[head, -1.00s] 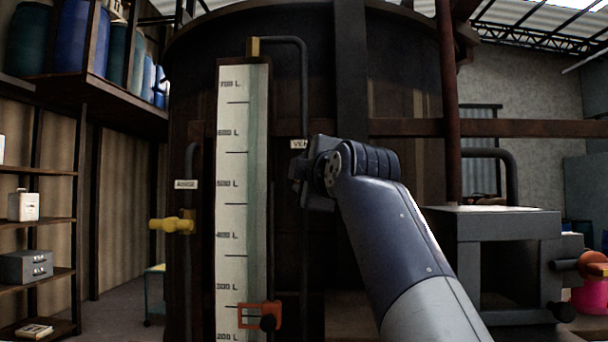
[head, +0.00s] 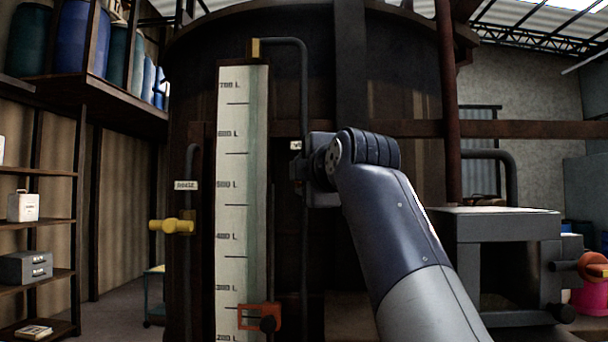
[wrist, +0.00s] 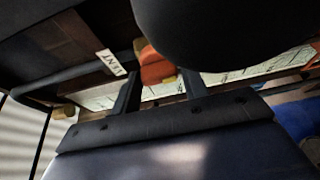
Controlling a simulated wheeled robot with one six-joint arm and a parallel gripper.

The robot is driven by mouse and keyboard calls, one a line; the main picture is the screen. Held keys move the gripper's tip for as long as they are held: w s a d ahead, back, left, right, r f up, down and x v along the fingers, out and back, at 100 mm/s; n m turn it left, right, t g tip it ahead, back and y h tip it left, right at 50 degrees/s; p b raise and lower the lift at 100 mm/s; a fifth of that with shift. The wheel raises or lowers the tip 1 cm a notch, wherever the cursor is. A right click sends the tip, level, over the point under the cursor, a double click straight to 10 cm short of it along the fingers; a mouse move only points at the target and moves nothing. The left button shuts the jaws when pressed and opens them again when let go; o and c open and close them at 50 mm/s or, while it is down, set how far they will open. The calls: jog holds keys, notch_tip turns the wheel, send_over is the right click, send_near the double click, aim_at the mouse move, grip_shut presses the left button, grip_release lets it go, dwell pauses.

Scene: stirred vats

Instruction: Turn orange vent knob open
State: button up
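The orange vent knob (wrist: 156,66) shows in the wrist view beside the white VENT label (wrist: 111,62). A dark rounded shape in the foreground covers part of its right side. My gripper (wrist: 162,82) is open, its two fingers apart on either side of the knob's near end. I cannot tell whether either finger touches it. In the head view my wrist hides the knob, and only the edge of the VENT label (head: 296,145) shows left of it.
The large dark vat (head: 400,90) stands ahead with a level gauge (head: 231,190). A yellow handle (head: 172,226) sits below a label at left. An orange-red bracket (head: 262,316) is low on the gauge. A grey box-like unit (head: 505,228) stands right.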

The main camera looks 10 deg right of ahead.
jog(key=o, duration=0.4)
jog(key=shift+c, duration=0.2)
jog(key=s+b, duration=0.3)
jog(key=s, duration=0.7)
jog(key=shift+s+d+b, duration=0.3)
jog(key=shift+s+d, duration=0.1)
jog(key=w+p, duration=0.3)
jog(key=w, duration=0.7)
jog(key=shift+w+a+p, duration=0.3)
jog(key=shift+w+a, duration=0.1)
jog(key=shift+a, duration=0.05)
